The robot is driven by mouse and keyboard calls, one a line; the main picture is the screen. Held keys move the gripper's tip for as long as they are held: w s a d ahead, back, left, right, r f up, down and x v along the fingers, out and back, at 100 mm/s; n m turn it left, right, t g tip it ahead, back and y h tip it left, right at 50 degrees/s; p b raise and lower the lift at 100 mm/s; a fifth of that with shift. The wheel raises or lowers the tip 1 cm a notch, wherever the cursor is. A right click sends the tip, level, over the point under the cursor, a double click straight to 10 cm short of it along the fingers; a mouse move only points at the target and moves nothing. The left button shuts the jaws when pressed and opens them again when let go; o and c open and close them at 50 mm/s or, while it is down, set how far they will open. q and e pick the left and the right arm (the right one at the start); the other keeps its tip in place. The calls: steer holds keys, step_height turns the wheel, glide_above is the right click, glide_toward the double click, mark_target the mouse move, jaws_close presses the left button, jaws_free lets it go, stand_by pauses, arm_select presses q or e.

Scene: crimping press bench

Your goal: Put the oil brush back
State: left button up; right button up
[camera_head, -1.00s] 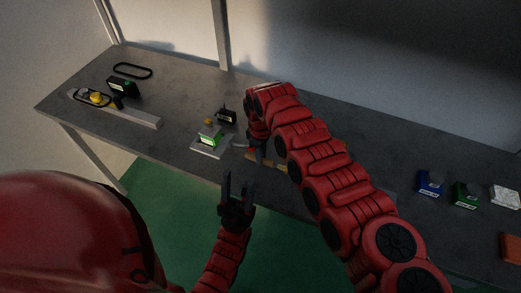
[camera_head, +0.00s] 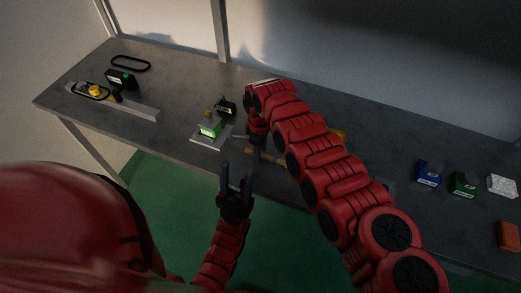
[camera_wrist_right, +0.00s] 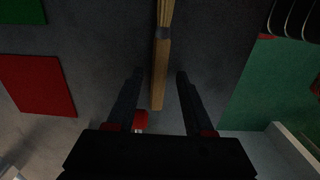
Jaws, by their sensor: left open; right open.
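A wooden handle with a grey band, seemingly the oil brush (camera_wrist_right: 158,75), runs lengthwise between the fingers of my right gripper (camera_wrist_right: 160,95) in the right wrist view. The fingers are open, with a gap on both sides of it. In the head view my right gripper (camera_head: 254,154) points down at the bench's front edge, beside a thin wood-coloured strip (camera_head: 279,160), partly hidden by my arm. My left gripper (camera_head: 237,182) is open and empty, in front of the bench edge.
On the grey bench (camera_head: 180,80), a small press with a green display (camera_head: 210,129) stands left of my right gripper. A long rail (camera_head: 135,106) lies farther left. Blue (camera_head: 428,173) and green (camera_head: 463,184) boxes stand right. My right arm covers the middle.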

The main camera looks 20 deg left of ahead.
steer(key=shift+w+r, duration=0.15)
steer(key=shift+r, duration=0.15)
step_height(320, 180, up, 12)
steer(key=b, duration=0.3)
steer(key=shift+f, duration=0.15)
